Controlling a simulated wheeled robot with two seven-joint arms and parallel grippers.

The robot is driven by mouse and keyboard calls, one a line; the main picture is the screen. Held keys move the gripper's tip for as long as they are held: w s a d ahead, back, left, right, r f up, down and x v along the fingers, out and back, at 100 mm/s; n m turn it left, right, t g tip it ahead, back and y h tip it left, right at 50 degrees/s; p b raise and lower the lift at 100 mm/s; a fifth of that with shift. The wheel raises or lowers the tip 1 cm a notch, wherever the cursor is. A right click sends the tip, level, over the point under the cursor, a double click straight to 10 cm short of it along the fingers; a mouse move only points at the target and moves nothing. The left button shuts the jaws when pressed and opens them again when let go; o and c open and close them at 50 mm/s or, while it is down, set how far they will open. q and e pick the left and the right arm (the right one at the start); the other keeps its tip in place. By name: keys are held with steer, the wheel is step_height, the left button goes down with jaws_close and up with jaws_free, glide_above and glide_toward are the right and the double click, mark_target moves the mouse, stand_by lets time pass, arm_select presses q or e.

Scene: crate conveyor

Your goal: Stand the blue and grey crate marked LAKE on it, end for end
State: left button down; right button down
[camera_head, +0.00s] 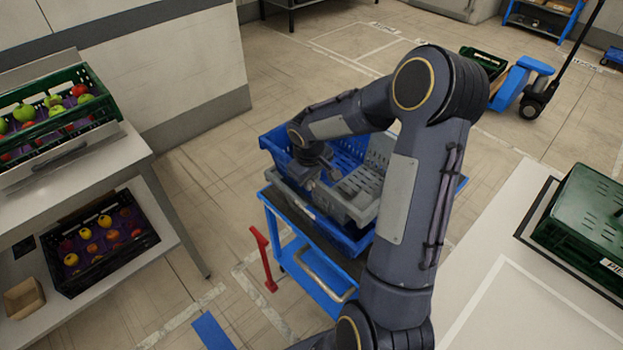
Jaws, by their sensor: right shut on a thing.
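A blue and grey crate (367,207) is on top of a blue trolley (318,280) in the middle of the view. Its blue part is at the left and far side, its grey part at the right. Another crate (293,202) shows beneath it, grey at the left and blue at the near right. I cannot tell whether the upper crate rests fully on the lower one. My right gripper (322,178) is shut on the upper crate's near wall. My right arm hides the crates' right side. No LAKE mark is readable. My left gripper is out of view.
A bench at the left carries a green crate of apples (100,104), with a black fruit crate (70,279) on its lower shelf. A white table at the right carries a green lidded crate (585,215). A red stand (264,258) is beside the trolley.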

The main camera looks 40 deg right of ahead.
steer(key=c, duration=1.4)
jaws_free()
steer(key=shift+o, duration=0.7)
step_height(320, 180, up, 8)
steer(key=a, duration=0.1)
steer(key=shift+s, duration=0.45)
steer(key=shift+f, duration=0.15)
steer(key=s+a+r+m+t+y, duration=0.1)
steer(key=s+a+r+t+y, duration=0.1)
steer(key=s+a, duration=0.6)
steer(key=s+a+r+m+t+y, duration=0.1)
steer(key=s+a+r+t+y, duration=0.1)
steer(key=s+a, duration=0.6)
steer(key=s+r+y, duration=0.1)
steer(key=s+r, duration=0.1)
steer(key=s, duration=0.2)
steer(key=shift+s+a+m, duration=0.2)
steer(key=shift+s+m, duration=0.1)
steer(key=shift+s, duration=0.1)
